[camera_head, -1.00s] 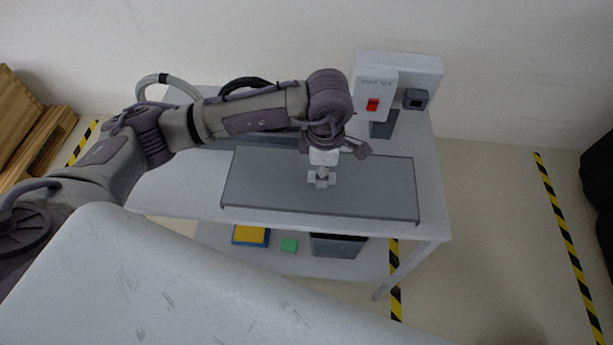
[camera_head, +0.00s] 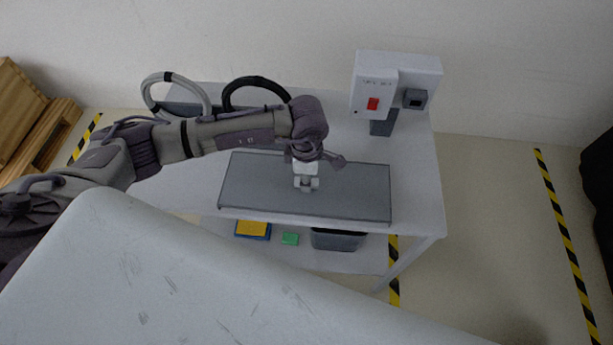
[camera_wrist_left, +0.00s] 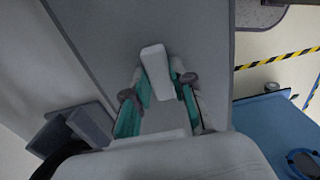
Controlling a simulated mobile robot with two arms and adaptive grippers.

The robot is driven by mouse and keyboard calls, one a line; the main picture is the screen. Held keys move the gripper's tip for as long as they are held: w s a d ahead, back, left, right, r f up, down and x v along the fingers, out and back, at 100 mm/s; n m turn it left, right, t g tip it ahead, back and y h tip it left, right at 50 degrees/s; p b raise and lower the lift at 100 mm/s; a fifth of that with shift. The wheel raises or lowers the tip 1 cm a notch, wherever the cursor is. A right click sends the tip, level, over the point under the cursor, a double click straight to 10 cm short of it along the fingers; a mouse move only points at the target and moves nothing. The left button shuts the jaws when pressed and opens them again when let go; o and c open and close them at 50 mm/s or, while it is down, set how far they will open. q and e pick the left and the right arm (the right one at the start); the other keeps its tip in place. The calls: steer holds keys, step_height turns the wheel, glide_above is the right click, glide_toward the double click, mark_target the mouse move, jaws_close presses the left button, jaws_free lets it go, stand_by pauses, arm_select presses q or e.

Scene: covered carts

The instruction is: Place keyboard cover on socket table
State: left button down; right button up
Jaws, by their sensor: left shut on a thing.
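The keyboard cover (camera_head: 350,195) is a flat grey rectangular panel with a small pale handle in its middle. It is over the front part of the white socket table (camera_head: 420,185); I cannot tell whether it rests on the top or hangs just above it. My left gripper (camera_head: 306,180) is shut on the cover's handle. In the left wrist view the gripper (camera_wrist_left: 160,100) has its fingers on both sides of the pale handle (camera_wrist_left: 155,70), with the grey cover (camera_wrist_left: 105,40) beneath. My right gripper is not in view.
A white socket box (camera_head: 375,95) with a red switch stands at the table's back right. Two cable loops (camera_head: 257,84) rise at the back left. The lower shelf holds a grey bin (camera_head: 338,240), a green block (camera_head: 290,239) and a blue-and-yellow item (camera_head: 252,230). A white surface fills the foreground.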

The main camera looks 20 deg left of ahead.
arm_select(q)
steer(key=c, duration=1)
jaws_free()
steer(key=shift+r, duration=0.1)
step_height(320, 180, up, 12)
steer(key=b, duration=0.2)
steer(key=shift+b, duration=0.4)
